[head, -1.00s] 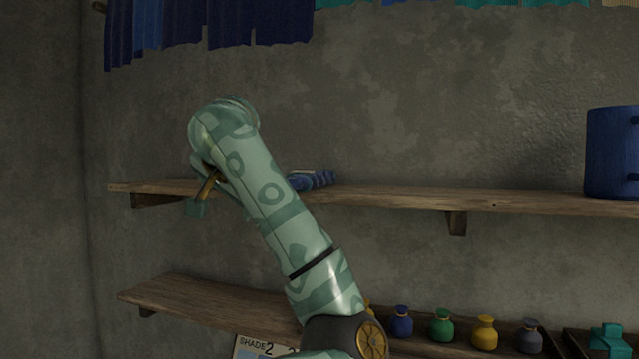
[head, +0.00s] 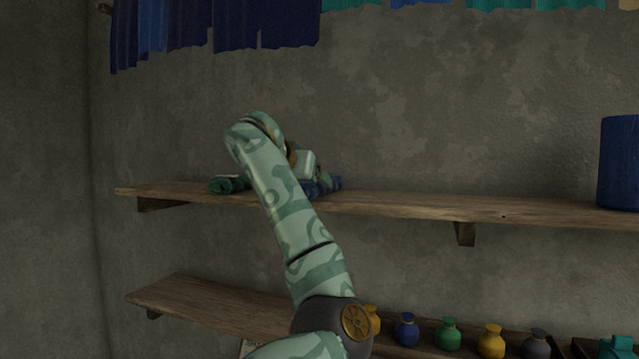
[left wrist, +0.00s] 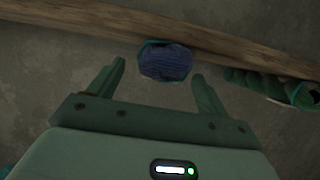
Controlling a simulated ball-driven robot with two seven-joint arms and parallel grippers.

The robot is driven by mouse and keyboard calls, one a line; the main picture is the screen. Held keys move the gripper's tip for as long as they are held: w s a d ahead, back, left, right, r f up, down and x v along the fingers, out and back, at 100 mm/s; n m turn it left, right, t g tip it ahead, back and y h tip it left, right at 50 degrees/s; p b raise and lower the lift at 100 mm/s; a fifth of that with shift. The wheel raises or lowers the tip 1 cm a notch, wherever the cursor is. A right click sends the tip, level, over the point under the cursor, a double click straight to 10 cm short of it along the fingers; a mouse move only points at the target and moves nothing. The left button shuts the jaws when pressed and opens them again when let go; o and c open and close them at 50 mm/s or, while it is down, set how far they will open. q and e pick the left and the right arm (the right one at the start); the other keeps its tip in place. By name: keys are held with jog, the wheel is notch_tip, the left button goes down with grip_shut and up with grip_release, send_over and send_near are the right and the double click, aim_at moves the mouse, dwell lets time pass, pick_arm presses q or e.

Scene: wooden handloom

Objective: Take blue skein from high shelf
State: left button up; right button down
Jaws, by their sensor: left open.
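The blue skein (head: 328,184) lies on the high shelf (head: 420,205), partly covered by my left gripper in the head view. In the left wrist view the blue skein (left wrist: 165,63) is end-on, ahead of the jaws and roughly centred between the fingertips. My left gripper (left wrist: 160,72) is open and empty, with one finger to each side of the skein; I see no contact. In the head view my left gripper's fingers are mostly hidden at the shelf. My right gripper is in neither view.
A green skein (head: 228,184) lies on the high shelf left of the blue one; it also shows in the left wrist view (left wrist: 262,86). A blue container (head: 618,165) stands at the shelf's right. Several small jars, including a green one (head: 449,332), stand on the lower shelf (head: 200,305).

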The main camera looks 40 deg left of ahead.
pick_arm(q)
jog(key=p+x, duration=0.1)
jog(key=x, duration=0.3)
jog(key=shift+a, duration=0.15)
jog(key=shift+s, duration=0.1)
jog(key=shift+c, duration=0.6)
jog(key=c, duration=1)
jog(key=shift+r, duration=0.1)
